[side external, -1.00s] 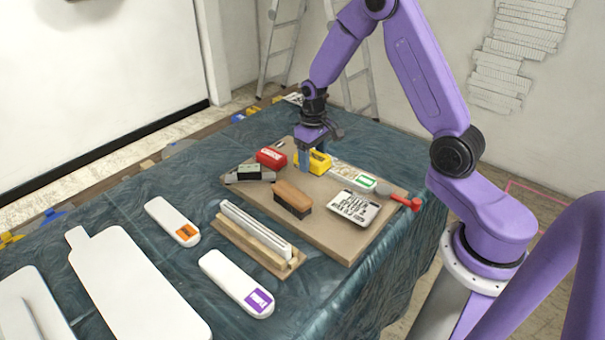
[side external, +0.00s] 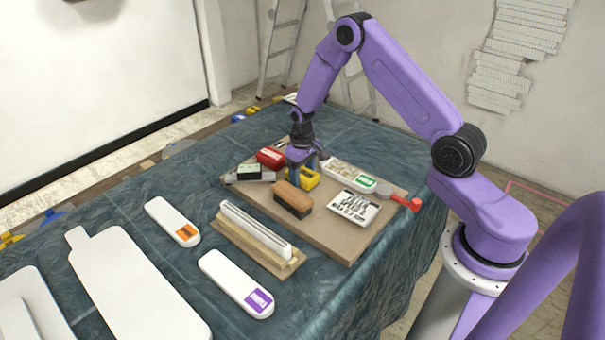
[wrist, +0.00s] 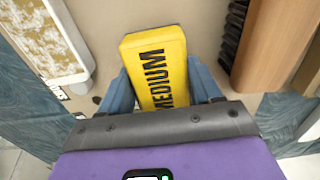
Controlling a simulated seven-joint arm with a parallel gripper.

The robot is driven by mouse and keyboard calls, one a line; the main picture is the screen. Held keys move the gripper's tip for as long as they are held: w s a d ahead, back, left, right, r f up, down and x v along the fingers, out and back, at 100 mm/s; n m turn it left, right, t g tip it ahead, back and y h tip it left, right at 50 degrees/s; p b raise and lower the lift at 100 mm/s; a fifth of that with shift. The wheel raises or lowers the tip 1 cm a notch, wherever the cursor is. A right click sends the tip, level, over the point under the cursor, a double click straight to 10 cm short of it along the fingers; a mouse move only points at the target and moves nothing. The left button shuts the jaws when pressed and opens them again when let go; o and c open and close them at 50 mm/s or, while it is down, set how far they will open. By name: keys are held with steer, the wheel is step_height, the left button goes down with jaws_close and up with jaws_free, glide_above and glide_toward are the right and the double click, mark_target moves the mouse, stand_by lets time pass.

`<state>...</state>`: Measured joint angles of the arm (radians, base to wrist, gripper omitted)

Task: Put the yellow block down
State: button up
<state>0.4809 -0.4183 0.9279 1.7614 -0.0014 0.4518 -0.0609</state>
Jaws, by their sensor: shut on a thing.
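My gripper (side external: 306,173) is over the tan board, its blue fingers on either side of the yellow block (side external: 310,181). In the wrist view the block (wrist: 157,55) carries the black word "MEDIUM" and lies between the two fingers of my gripper (wrist: 160,75), which is shut on it. In the side view the block is low, close to the board's surface; I cannot tell whether it touches. The fingers and the brown-topped brush hide part of it.
The board (side external: 335,235) holds a brown-topped brush (side external: 292,199) just in front, a red block (side external: 270,157) to the left, a white green-labelled tool (side external: 350,175) to the right and a lettered plate (side external: 354,207). Bare board lies between the brush and the plate.

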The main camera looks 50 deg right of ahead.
mark_target(302, 172)
steer(key=o, duration=1.1)
steer(key=shift+f, duration=0.15)
step_height(302, 172, up, 12)
steer(key=shift+r, duration=0.25)
steer(key=s+a+r+n, duration=0.3)
steer(key=s+a+r, duration=0.1)
steer(key=s+a, duration=0.3)
steer(key=s+a+r+n, duration=0.3)
steer(key=s+a+r, duration=0.1)
steer(key=s+a, duration=0.4)
steer(key=s+r+n, duration=0.1)
steer(key=s+n, duration=0.2)
steer(key=s, duration=0.6)
steer(key=s+d+r+n, duration=0.1)
steer(key=s+n, duration=0.2)
steer(key=s, duration=0.7)
steer(key=shift+s+r+n, duration=0.25)
steer(key=shift+n, duration=0.05)
